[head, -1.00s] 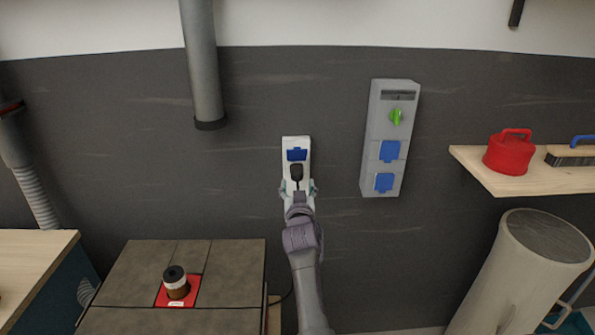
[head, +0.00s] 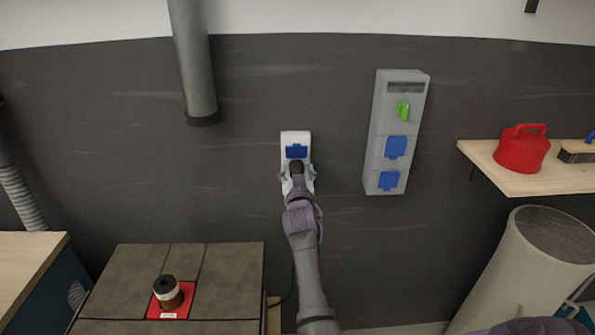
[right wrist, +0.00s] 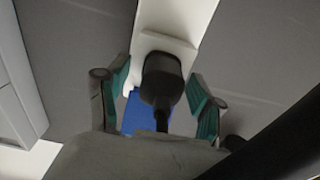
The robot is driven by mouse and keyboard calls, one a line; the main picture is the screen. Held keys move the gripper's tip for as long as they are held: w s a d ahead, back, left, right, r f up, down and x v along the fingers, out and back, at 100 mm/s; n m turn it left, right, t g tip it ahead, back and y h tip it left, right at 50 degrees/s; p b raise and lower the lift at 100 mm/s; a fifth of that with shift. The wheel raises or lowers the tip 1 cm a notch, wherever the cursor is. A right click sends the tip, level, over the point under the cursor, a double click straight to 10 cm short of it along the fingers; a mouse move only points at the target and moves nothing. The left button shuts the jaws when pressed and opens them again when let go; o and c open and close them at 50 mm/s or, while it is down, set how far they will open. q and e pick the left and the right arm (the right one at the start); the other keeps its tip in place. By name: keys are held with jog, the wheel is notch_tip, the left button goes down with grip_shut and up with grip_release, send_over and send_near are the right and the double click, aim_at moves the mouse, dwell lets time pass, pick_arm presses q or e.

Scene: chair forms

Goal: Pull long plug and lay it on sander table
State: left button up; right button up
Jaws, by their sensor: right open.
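The black plug (head: 296,167) sits at the white wall socket (head: 295,137), just below its blue cover. In the right wrist view the plug (right wrist: 162,80) is a rounded black body with a cord running toward my palm. My right gripper (head: 297,177) is at the socket with its fingers apart, one on each side of the plug. The open fingers also show in the right wrist view (right wrist: 162,88), with gaps to the plug. The sander table (head: 228,285) stands at lower left, with a red insert and a sanding spindle. My left gripper is not in view.
A grey socket box (head: 378,120) with blue covers and a green switch is right of the socket. A grey pipe (head: 192,60) hangs at upper left. A shelf (head: 500,175) holds a red can (head: 521,150). A pale cylinder (head: 520,265) stands at lower right. The sander table's top is mostly bare.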

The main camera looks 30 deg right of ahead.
jog(key=shift+w+a, duration=0.1)
dwell(0.4)
grip_shut()
dwell(0.5)
jog(key=shift+a+f, duration=0.1)
